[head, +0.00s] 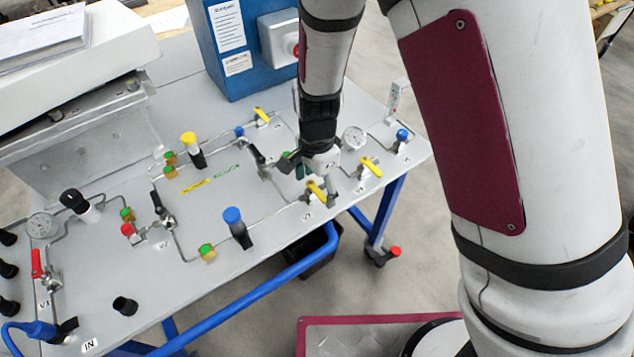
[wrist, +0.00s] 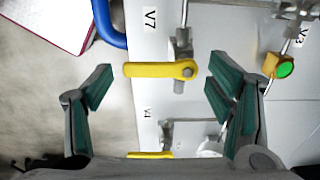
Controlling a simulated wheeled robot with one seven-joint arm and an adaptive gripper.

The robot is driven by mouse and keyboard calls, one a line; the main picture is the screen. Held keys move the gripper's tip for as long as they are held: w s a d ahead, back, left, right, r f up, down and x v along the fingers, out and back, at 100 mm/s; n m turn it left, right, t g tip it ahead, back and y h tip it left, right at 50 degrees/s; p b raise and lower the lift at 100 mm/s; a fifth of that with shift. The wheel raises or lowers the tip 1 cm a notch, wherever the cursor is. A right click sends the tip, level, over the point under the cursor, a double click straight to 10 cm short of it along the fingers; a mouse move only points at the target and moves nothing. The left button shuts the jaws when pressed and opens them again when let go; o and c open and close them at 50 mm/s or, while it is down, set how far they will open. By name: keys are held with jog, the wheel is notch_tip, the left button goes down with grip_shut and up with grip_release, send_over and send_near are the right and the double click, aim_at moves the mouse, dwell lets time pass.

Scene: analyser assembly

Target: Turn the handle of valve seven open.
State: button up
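Valve seven has a yellow lever handle (wrist: 160,70), next to the V7 label (wrist: 150,18) in the wrist view. The handle lies crosswise to its metal pipe, its free end pointing left towards the bench edge. In the head view the same handle (head: 316,191) is just below my gripper (head: 320,172), partly hidden. In the wrist view my gripper (wrist: 160,67) is open, with one green-padded finger left of the handle's free end and the other right of its pivot. The handle is between the fingers, with gaps visible on both sides.
Another yellow handle (head: 371,167) is close by on the right; the wrist view shows it near the V4 label. A green knob (wrist: 285,68) and pipes lie right of the fingers. A gauge (head: 354,138) and blue box (head: 240,60) stand behind. The blue frame (head: 260,290) runs along the front.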

jog(key=c, duration=0.7)
jog(key=shift+d+n, duration=0.1)
jog(key=shift+n, duration=0.3)
jog(key=n, duration=0.3)
jog(key=shift+w+d+n, duration=0.3)
jog(key=shift+w+n, duration=0.1)
jog(key=n, duration=0.3)
jog(key=shift+w+d+n, duration=0.15)
jog(key=shift+w+n, duration=0.15)
jog(key=shift+w, duration=0.05)
jog(key=n, duration=0.2)
jog(key=w+n+b, duration=0.1)
jog(key=n, duration=0.1)
jog(key=shift+n, duration=0.3)
jog(key=shift+w+a+n+b, duration=0.1)
jog(key=shift+w+n+b, duration=0.2)
jog(key=shift+n, duration=1)
jog(key=shift+w+a+n+b, duration=0.15)
jog(key=shift+w+n, duration=0.1)
jog(key=shift+n, duration=1.05)
jog(key=o, duration=1.1)
